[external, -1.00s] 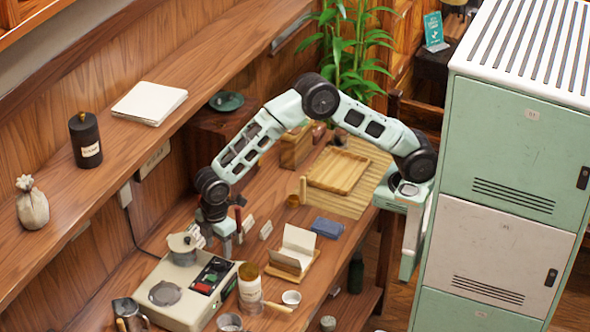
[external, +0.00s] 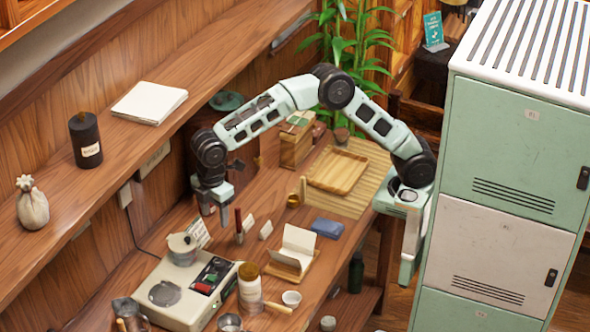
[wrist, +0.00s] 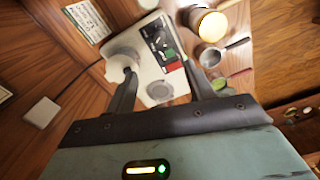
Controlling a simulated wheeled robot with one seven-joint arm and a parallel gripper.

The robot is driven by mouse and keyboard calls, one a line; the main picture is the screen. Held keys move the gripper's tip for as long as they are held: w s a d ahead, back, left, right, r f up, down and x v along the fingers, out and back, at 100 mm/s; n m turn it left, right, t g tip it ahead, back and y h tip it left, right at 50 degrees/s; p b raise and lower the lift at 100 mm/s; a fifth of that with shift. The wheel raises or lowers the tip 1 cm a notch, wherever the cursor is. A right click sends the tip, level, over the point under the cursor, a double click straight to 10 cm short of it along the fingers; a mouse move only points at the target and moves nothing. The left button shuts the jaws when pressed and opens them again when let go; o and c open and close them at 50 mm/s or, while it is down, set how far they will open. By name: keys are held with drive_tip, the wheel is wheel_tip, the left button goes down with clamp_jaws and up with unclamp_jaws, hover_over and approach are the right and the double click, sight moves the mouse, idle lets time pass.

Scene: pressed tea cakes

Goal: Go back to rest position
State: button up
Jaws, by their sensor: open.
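My gripper (external: 214,208) hangs fingers down above the back of the wooden counter (external: 345,280), near the wall. In the wrist view my gripper (wrist: 160,88) has its two dark fingers spread apart, with nothing held between them. A cream steamer machine (external: 182,295) with a dark control panel stands on the counter below and in front of my gripper. A small metal pot (external: 182,249) sits on its back part. The machine also shows between and beyond the fingers in the wrist view (wrist: 150,65).
A wooden tray (external: 338,172) lies farther back. A shelf (external: 215,62) runs along the left; green lockers (external: 515,150) stand at right.

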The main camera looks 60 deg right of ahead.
drive_tip(key=s+d+f+m, duration=0.3)
drive_tip(key=s+d, duration=0.8)
drive_tip(key=d, duration=0.1)
drive_tip(key=s+d+f+m, duration=0.3)
drive_tip(key=s+d+m, duration=0.1)
drive_tip(key=s+d, duration=0.7)
drive_tip(key=shift+s+d+y, duration=0.25)
drive_tip(key=shift+d+y, duration=0.05)
drive_tip(key=shift+d, duration=0.65)
